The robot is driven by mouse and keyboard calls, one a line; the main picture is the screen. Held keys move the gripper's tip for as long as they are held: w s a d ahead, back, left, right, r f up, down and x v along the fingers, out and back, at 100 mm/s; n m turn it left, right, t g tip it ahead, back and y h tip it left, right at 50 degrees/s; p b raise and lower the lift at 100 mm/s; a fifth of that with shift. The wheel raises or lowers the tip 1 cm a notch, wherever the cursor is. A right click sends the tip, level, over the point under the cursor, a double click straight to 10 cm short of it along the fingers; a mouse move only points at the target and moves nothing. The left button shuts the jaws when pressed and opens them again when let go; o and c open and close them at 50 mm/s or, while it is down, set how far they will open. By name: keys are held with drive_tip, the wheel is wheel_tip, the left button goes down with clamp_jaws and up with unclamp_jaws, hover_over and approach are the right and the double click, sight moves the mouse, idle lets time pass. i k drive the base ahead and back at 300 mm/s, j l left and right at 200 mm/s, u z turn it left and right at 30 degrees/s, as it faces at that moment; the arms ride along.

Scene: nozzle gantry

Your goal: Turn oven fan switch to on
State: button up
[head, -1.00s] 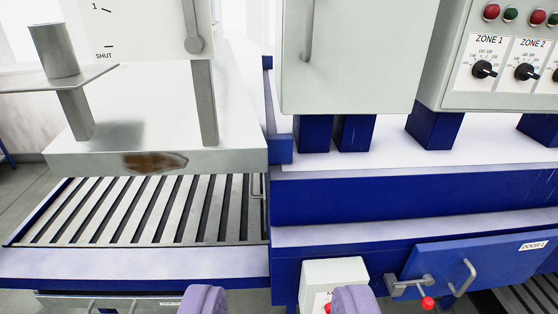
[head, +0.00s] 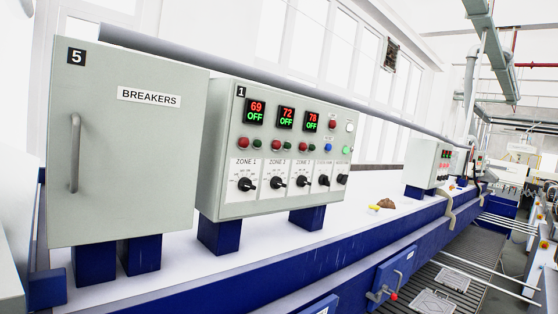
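A grey control panel marked 1 (head: 228,165) stands on blue legs in the middle of the view. It has three black zone knobs (head: 275,183) in a row. To their right are two more black rotary switches, one (head: 323,180) beside the third zone knob and one (head: 342,179) at the panel's right end. Their labels are too small to read surely, so I cannot tell which is the oven fan switch or how it is set. Three displays (head: 286,118) each read OFF in green below a red number. My gripper is out of view.
A closed grey breaker cabinet marked 5 (head: 130,195) with a vertical handle stands left of the panel. Blue oven housing (head: 180,293) runs below both. A blue door (head: 396,270) with a handle is low at right. Another panel (head: 427,165) stands farther along. A slatted walkway lies right.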

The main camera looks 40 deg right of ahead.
sight(323, 180)
drive_tip(key=z, duration=1.3)
drive_tip(key=i+l, duration=0.25)
drive_tip(key=i, duration=0.2)
drive_tip(key=i+l+z, duration=0.1)
drive_tip(key=i+l, duration=0.15)
drive_tip(key=i, duration=0.2)
drive_tip(key=i+l, duration=0.2)
drive_tip(key=i, duration=0.25)
drive_tip(key=i+l+z, duration=0.15)
drive_tip(key=i, duration=0.3)
drive_tip(key=i+l, duration=0.2)
drive_tip(key=i, duration=0.25)
